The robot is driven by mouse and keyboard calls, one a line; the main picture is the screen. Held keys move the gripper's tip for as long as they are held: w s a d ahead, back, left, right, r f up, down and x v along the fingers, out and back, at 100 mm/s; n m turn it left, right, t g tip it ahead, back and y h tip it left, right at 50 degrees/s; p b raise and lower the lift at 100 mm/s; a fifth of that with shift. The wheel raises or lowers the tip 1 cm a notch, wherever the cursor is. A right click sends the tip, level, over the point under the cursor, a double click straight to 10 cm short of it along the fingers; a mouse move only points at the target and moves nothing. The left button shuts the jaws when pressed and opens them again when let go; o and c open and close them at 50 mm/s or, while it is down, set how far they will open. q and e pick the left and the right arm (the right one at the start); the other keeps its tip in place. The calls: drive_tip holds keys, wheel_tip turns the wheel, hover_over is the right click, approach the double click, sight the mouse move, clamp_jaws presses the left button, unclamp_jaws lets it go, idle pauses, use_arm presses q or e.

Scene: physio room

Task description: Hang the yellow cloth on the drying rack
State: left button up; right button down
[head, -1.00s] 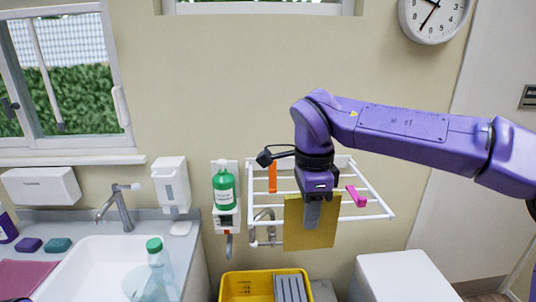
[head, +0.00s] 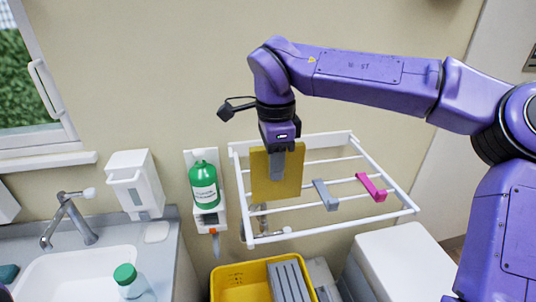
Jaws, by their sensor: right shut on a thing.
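The yellow cloth (head: 262,187) hangs flat and upright from my right gripper (head: 277,168), which is shut on its upper middle. The white drying rack (head: 335,226) is fixed to the wall. The cloth shows over the left part of the rack and hides parts of its bars. Its lower edge shows above the rack's front bar in the picture. I cannot tell whether the cloth touches a bar. A grey clip (head: 325,195) and a pink clip (head: 371,187) sit on the rack's bars to the right of the cloth. My left gripper is not in view.
A green bottle (head: 204,186) in a wall holder stands close left of the rack. A yellow crate (head: 232,281) with grey contents and a white cabinet (head: 405,272) are below. The sink (head: 80,268) and tap (head: 70,217) are at left. The rack's right bars are mostly free.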

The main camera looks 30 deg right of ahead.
drive_tip(key=shift+s+f, duration=0.35)
drive_tip(key=shift+f, duration=0.15)
drive_tip(key=f+b, duration=0.2)
drive_tip(key=f, duration=0.1)
drive_tip(key=shift+w+f+b, duration=0.25)
drive_tip(key=shift+f+b, duration=0.15)
wheel_tip(320, 180, down, 2)
drive_tip(key=shift+s+b, duration=0.15)
drive_tip(key=shift+b, duration=1.05)
wheel_tip(320, 180, down, 6)
drive_tip(key=b, duration=0.6)
drive_tip(key=shift+r, duration=0.2)
drive_tip(key=shift+f+b, duration=1)
drive_tip(key=shift+f, duration=1.05)
drive_tip(key=c, duration=0.9)
unclamp_jaws()
